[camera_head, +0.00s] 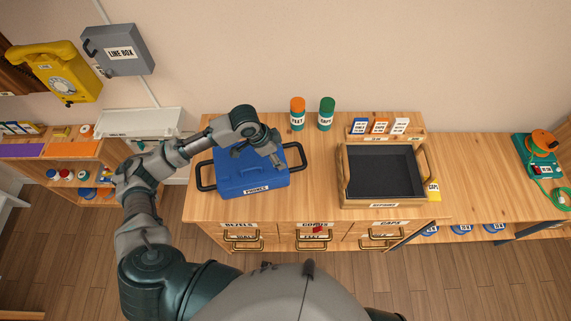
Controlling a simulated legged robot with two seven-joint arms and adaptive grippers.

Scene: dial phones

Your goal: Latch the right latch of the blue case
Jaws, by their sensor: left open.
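The blue case (228,184) sits on the wooden cabinet top, with its lid down and a white label on its front edge. Dark handles stick out at its left and right ends. My left arm reaches in from the left and over the case. My left gripper (277,162) is open over the right part of the lid, close to the right end. The gripper hides the area of the right latch, and I cannot tell whether it touches the case. My right gripper is not in view.
A wooden tray with a dark lining (384,204) stands to the right of the case. An orange-capped bottle (297,114) and a green bottle (326,114) stand behind. Small cards (380,126) stand in a rack. Cabinet top between case and tray is clear.

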